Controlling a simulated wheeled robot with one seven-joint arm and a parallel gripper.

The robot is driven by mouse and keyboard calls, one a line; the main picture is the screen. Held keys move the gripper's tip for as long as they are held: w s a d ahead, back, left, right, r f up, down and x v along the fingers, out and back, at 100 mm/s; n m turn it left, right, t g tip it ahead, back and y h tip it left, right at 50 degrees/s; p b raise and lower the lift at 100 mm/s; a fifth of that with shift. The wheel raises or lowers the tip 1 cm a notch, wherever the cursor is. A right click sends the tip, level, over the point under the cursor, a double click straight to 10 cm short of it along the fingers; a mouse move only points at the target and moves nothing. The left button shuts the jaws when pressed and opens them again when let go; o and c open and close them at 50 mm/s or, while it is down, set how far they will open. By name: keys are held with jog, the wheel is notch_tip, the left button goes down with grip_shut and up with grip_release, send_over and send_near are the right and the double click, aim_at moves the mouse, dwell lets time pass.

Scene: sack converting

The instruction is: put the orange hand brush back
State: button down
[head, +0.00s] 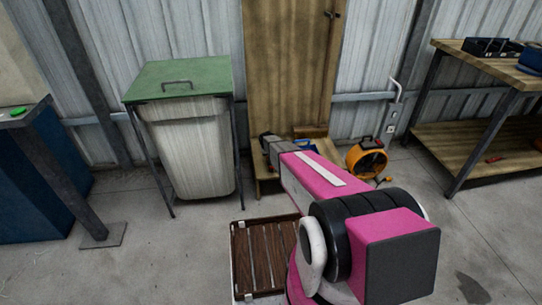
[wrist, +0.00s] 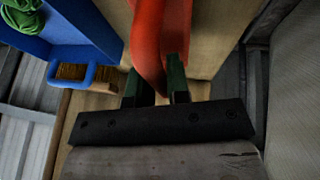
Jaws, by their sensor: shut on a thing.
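In the wrist view, the orange hand brush (wrist: 148,35) shows as a smooth orange-red piece running up out of the top of the picture. My gripper (wrist: 157,78) has its two dark green fingers on either side of the lower end of it and is shut on it. The brush's far end and any bristles are out of view. In the head view, my pink arm reaches to the foot of the wooden board, and it hides the brush and most of my gripper.
A blue container (wrist: 75,30) with green stuff in it lies left of the brush. A wooden panel (head: 290,70) stands behind my arm. A green-lidded bin (head: 190,150) is to the left, an orange fan (head: 368,158) to the right. A slatted brown pallet (head: 262,255) lies on the floor.

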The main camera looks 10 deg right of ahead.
jog(key=shift+f, duration=0.4)
jog(key=shift+f, duration=0.15)
jog(key=c, duration=1.1)
grip_release()
jog(key=s+d+v, duration=0.1)
jog(key=v, duration=1.2)
jog(key=s+r+g, duration=0.1)
jog(key=s+r, duration=0.3)
jog(key=s, duration=0.6)
jog(key=s+d+r+g+y, duration=0.1)
jog(key=s+r, duration=0.4)
jog(key=s, duration=0.6)
jog(key=s+r+g+y, duration=0.1)
jog(key=s+r, duration=0.4)
jog(key=s, duration=0.5)
jog(key=shift+s+d+r+g, duration=0.2)
jog(key=shift+s+d+g, duration=0.15)
jog(key=shift+g, duration=0.45)
